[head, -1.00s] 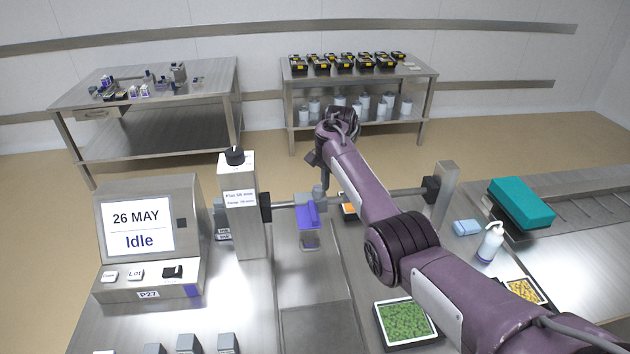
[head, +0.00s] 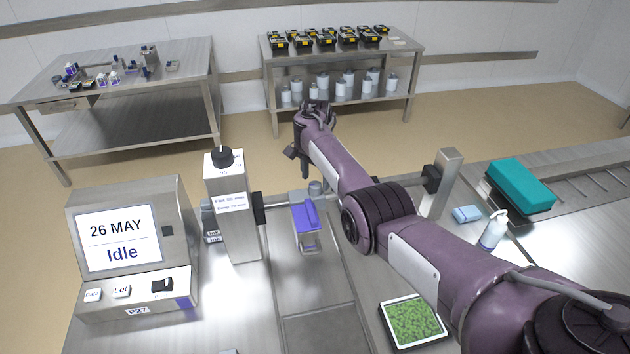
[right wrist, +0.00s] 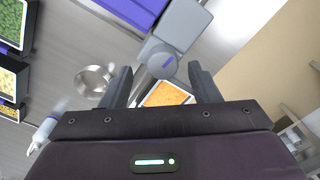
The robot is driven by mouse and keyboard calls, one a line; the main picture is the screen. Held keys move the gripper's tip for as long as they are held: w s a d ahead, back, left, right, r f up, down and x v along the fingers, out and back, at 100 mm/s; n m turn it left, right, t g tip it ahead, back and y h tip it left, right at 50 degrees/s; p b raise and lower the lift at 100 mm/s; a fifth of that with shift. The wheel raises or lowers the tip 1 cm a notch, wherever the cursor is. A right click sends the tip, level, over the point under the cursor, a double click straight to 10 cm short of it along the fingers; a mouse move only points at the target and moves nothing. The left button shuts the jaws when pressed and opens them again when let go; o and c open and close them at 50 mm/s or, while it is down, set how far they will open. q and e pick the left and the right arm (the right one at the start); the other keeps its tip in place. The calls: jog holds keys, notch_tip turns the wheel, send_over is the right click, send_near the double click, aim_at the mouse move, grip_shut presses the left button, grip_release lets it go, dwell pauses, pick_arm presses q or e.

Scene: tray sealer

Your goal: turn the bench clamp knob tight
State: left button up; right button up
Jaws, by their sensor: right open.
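A grey round knob (right wrist: 163,65) on a grey block shows in the right wrist view, just ahead of my right gripper (right wrist: 162,84). The two dark fingers are spread, one to each side of the knob's line, with a gap to it on both sides. In the head view a grey round part, likely this knob (head: 316,187), stands by the blue-violet piece (head: 305,215) at the cross rail. My right gripper (head: 297,155) is above and left of it there, small and partly hidden by my wrist. My left gripper is not in view.
An idle display unit (head: 120,240) and a white-topped post (head: 228,205) stand at left. A tray of green food (head: 412,322), a pump bottle (head: 493,232) and a teal box (head: 520,185) lie at right. A tray of orange food (right wrist: 165,94) is below the gripper.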

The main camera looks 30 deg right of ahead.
aim_at(315, 186)
jog(key=shift+w+f, duration=0.25)
jog(key=shift+f, duration=1.2)
jog(key=shift+s+r, duration=0.1)
jog(key=c, duration=0.9)
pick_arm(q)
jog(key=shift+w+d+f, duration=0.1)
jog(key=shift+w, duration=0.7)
pick_arm(e)
jog(key=shift+c, duration=0.5)
